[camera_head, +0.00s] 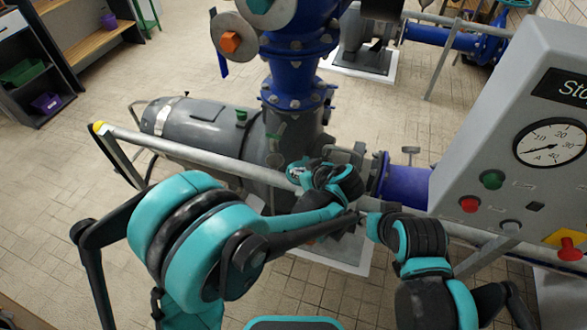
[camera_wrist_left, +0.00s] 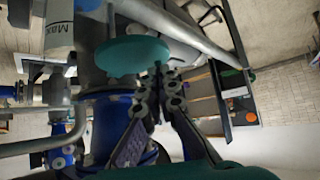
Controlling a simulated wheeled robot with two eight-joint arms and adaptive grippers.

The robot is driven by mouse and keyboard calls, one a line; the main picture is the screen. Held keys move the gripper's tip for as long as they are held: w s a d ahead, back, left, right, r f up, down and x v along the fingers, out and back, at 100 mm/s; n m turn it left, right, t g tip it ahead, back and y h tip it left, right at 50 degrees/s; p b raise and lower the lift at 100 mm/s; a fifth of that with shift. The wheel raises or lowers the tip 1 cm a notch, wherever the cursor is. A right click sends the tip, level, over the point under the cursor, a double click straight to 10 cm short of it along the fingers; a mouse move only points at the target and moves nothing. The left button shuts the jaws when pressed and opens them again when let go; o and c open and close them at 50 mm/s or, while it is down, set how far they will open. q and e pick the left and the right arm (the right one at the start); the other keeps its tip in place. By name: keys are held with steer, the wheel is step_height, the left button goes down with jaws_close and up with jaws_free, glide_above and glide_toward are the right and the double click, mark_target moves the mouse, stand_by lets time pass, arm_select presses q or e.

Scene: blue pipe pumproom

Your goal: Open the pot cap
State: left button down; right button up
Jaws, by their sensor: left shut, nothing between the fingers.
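A round teal disc (camera_wrist_left: 133,55), which may be the pot cap, shows flat and close in the left wrist view, beside a blue flanged pipe (camera_wrist_left: 108,120). My left gripper (camera_wrist_left: 158,78) is shut and empty, its fingertips by the disc's right edge; I cannot tell if they touch. In the head view my left gripper (camera_head: 299,173) is in front of the pump's dark body, below the blue pipe column (camera_head: 292,75).
A grey rail (camera_head: 190,150) runs across in front of the pump motor (camera_head: 190,122). A grey control panel (camera_head: 490,130) with a gauge and buttons stands close on the right. An orange hex knob (camera_head: 229,42) is up left of the column.

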arm_select(q)
steer(key=shift+w, duration=0.1)
stand_by(0.3)
steer(key=shift+w+a+m+t+h, duration=0.15)
steer(key=shift+a+m+t+h, duration=0.2)
steer(key=shift+a+m, duration=0.2)
steer(key=shift+w+a+m+h, duration=0.25)
steer(key=shift+w+a, duration=0.1)
steer(key=shift+a, duration=0.3)
steer(key=shift+d, duration=0.1)
